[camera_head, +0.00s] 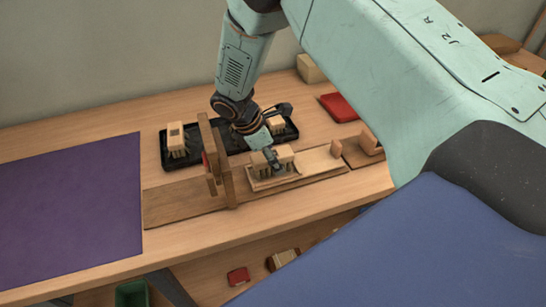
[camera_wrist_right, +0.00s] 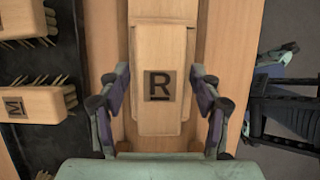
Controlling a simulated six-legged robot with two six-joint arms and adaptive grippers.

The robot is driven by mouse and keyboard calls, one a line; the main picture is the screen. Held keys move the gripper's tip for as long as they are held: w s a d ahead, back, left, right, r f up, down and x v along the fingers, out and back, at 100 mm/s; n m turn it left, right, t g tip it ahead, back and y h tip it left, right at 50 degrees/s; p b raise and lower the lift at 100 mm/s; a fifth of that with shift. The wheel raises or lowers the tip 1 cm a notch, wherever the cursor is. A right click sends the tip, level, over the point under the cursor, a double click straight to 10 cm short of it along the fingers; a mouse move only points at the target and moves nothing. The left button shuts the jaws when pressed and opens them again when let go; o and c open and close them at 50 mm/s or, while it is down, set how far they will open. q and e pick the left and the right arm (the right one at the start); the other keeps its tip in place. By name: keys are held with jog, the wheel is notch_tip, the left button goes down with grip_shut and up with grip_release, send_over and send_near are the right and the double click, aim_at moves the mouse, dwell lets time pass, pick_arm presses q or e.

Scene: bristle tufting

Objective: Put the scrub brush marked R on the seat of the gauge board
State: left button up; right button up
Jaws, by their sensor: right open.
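The scrub brush marked R (camera_wrist_right: 160,65) is a pale wooden block with a black R label. In the head view the brush (camera_head: 286,156) stands bristles down on the gauge board's pale seat (camera_head: 321,161). My right gripper (camera_wrist_right: 159,108) is open, with one finger on each side of the brush and visible gaps beside it. In the head view this gripper (camera_head: 272,157) reaches down over the brush. An upright wooden post (camera_head: 228,178) stands left of it on the board. I do not see my left gripper in the head view.
A black tray (camera_head: 163,158) behind the board holds other brushes, one marked M (camera_wrist_right: 40,104). A purple mat (camera_head: 70,205) covers the table's left. A red item (camera_head: 339,107) lies behind. Below are a green bin (camera_head: 131,294) and a red block (camera_head: 238,276).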

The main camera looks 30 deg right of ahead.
jog(key=p+v, duration=0.1)
jog(key=v, duration=1)
jog(key=shift+r, duration=0.25)
jog(key=shift+s+a+r, duration=0.15)
jog(key=shift+s+r, duration=0.15)
jog(key=shift+w, duration=0.15)
jog(key=shift+f, duration=0.1)
